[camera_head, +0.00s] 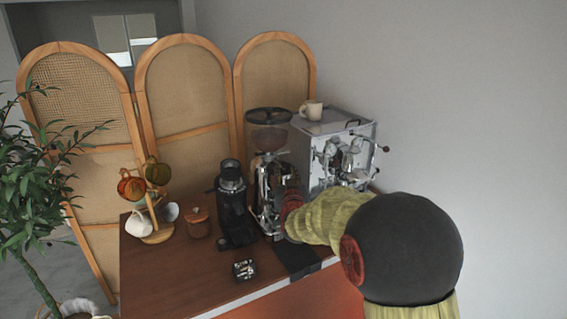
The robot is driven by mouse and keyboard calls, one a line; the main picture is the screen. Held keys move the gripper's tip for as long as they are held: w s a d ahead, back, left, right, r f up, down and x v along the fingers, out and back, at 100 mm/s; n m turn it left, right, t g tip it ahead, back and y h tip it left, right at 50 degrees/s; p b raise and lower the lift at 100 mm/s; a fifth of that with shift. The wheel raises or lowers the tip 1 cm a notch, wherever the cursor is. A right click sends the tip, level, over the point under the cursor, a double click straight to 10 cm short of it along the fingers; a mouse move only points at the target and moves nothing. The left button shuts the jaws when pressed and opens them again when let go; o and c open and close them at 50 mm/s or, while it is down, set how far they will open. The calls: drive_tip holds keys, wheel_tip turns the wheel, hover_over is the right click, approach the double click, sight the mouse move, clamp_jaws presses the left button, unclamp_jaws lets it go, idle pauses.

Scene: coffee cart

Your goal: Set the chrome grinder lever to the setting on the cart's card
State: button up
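The chrome grinder (268,180) stands upright on the cart, with a dark-lidded hopper on top. Its chrome front is partly covered by my arm, which reaches in from the lower right. My gripper (287,208) is at the front right of the grinder's body. Its fingers do not show clearly, and I cannot tell whether it touches the grinder or the lever. I cannot make out the lever or its setting. A small dark square item with pale marks (245,270) lies near the cart's front edge. I cannot tell whether it is the card, and no setting is readable.
A black grinder (233,205) stands close on the left. A chrome espresso machine (345,150) with a cup (311,109) on top stands on the right. A black mat (297,263) lies in front. A lidded jar (198,223) and mug tree (156,237) are left. The front-left cart top (165,280) is clear.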

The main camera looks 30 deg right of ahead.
sight(284, 164)
drive_tip(key=shift+b+x, duration=0.45)
drive_tip(key=shift+x, duration=3.05)
drive_tip(key=shift+c, duration=0.3)
drive_tip(key=shift+a, duration=0.1)
clamp_jaws()
